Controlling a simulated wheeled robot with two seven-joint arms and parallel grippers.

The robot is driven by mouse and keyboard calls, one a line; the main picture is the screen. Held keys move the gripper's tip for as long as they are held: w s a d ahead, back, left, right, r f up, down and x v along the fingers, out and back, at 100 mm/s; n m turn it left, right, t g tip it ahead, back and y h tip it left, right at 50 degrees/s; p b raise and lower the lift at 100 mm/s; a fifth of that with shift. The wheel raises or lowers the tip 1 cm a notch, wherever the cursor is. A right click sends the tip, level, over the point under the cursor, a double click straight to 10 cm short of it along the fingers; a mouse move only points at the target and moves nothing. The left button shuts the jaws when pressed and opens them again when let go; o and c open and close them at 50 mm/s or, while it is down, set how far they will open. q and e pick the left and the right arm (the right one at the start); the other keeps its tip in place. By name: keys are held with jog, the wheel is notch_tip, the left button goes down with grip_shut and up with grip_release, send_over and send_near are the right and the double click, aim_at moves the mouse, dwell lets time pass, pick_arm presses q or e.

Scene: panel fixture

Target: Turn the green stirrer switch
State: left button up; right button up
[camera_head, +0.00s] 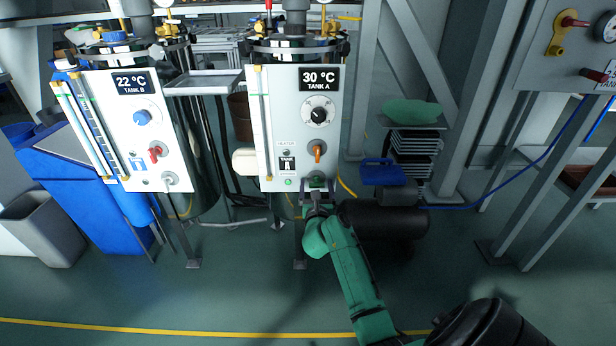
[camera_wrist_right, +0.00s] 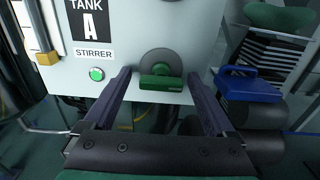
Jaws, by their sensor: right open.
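The green stirrer switch (camera_wrist_right: 161,83) is a green handle on a grey round base, low on the tank A panel (camera_head: 279,110). In the right wrist view its handle lies level, beside the "STIRRER" label (camera_wrist_right: 94,53). My right gripper (camera_wrist_right: 159,88) is open, with one finger to each side of the handle. There is a visible gap between each finger and the handle. In the head view the right gripper (camera_head: 317,186) is at the panel's lower edge and partly hides the switch (camera_head: 317,182). My left gripper is not in view.
A lit green lamp (camera_wrist_right: 96,74) sits left of the switch. Above it are an orange switch (camera_head: 317,152) and a black dial (camera_head: 319,115). A blue object (camera_wrist_right: 248,86) is close to the right finger. Tank B's panel (camera_head: 122,110) stands to the left.

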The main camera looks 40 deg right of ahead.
jog(key=shift+w+d, duration=0.1)
jog(key=shift+r, duration=0.1)
jog(key=c, duration=1.4)
